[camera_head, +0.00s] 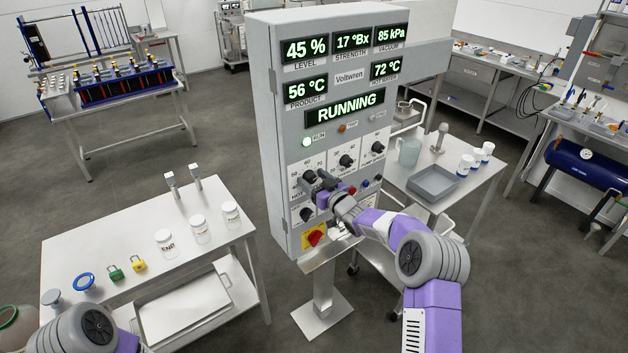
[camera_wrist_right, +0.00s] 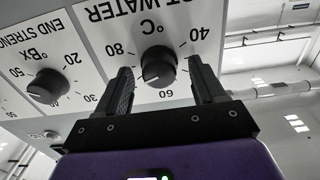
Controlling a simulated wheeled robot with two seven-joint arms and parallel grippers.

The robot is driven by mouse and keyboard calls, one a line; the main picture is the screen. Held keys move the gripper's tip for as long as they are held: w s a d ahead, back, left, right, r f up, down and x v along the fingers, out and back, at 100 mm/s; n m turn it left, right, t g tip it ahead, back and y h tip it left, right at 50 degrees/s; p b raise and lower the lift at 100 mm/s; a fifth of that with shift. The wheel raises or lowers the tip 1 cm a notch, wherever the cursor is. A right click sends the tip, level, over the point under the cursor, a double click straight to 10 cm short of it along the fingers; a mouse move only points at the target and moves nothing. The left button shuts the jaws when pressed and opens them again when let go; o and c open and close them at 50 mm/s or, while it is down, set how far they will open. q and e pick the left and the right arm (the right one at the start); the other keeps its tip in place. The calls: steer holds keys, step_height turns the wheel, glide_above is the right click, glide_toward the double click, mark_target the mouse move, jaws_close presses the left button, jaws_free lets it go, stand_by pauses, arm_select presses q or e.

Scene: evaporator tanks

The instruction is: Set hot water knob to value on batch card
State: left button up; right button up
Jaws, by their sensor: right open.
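The control cabinet (camera_head: 277,150) stands in the middle of the head view, its displays lit; the hot water readout (camera_head: 387,69) shows 72 °C. The hot water knob (camera_wrist_right: 158,68) is black and round on a white dial marked 40, 60 and 80, upside down in the right wrist view. My right gripper (camera_wrist_right: 160,80) is open, one finger on each side of this knob; contact is unclear. In the head view the right gripper (camera_head: 320,187) is at the lower left dial and partly hides it. My left gripper is out of view. I cannot pick out a batch card.
The end strength knob (camera_wrist_right: 48,86) sits beside the hot water dial. A red-and-yellow switch (camera_head: 314,237) is below the dials. A white table (camera_head: 130,232) with jars and padlocks stands left, and a table with a grey tray (camera_head: 434,183) right.

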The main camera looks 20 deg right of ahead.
steer(key=shift+c, duration=0.5)
steer(key=c, duration=0.9)
steer(key=shift+f+n+b, duration=0.1)
steer(key=shift+n+b, duration=0.2)
steer(key=shift+b, duration=0.3)
steer(key=shift+c, duration=0.2)
steer(key=n+b, duration=0.7)
steer(key=b, duration=0.2)
steer(key=shift+a+f, duration=0.15)
steer(key=n+b, duration=0.2)
steer(key=n, duration=0.1)
steer(key=shift+n+b, duration=0.3)
steer(key=shift+b, duration=0.1)
steer(key=shift+n+b, duration=0.9)
steer(key=shift+n, duration=0.6)
